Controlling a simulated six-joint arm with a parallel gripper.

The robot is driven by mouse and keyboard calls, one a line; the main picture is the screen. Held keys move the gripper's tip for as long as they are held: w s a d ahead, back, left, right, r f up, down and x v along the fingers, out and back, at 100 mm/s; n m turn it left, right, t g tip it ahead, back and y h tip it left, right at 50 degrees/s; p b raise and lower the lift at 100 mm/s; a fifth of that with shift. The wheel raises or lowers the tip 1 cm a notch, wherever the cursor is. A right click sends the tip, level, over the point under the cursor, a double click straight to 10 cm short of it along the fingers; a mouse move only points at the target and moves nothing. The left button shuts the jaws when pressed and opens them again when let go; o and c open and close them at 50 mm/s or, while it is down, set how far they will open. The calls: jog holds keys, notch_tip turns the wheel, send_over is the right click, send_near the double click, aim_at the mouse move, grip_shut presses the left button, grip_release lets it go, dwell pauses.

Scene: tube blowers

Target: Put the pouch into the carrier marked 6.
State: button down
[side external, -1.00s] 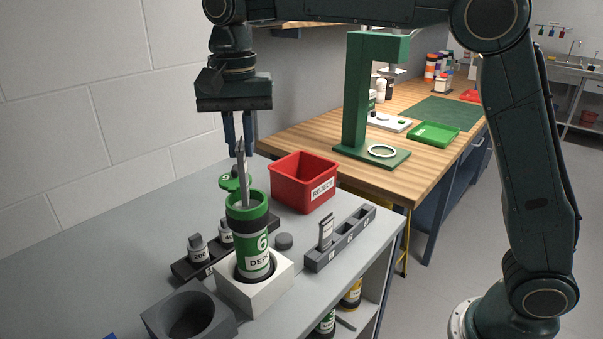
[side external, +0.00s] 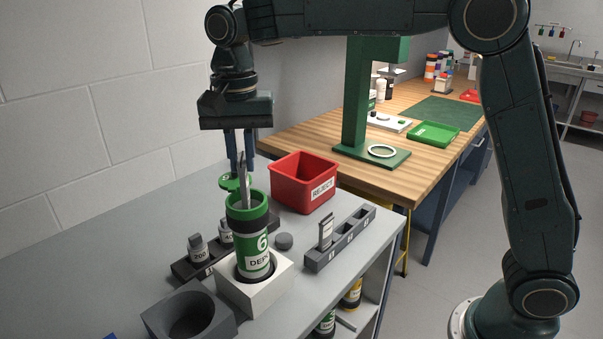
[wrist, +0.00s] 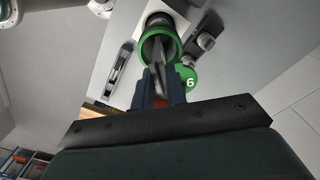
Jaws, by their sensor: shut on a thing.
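The carrier marked 6 (side external: 262,243) is a green tube with a dark band, upright in a white block (side external: 225,287). Its green lid (side external: 228,183) is swung open at the back of the mouth; it shows with its 6 in the wrist view (wrist: 190,82). My gripper (side external: 241,172) is above the mouth, shut on the grey pouch (side external: 244,195). The pouch is narrow and near upright, with its lower part inside the mouth and hidden. In the wrist view the pouch (wrist: 157,50) lies within the green rim (wrist: 177,44).
A red reject bin (side external: 290,190) stands behind and to the right. A grey slotted rack (side external: 335,248) is on the right, a dark rack with small bottles (side external: 198,249) on the left. A grey block with a round hole (side external: 165,318) is in front.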

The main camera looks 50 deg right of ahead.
jog(key=shift+f, duration=0.65)
jog(key=shift+f, duration=0.7)
jog(key=shift+f, duration=0.15)
jog(key=c, duration=1.3)
grip_release()
jog(key=shift+c, duration=0.2)
notch_tip(320, 180, up, 14)
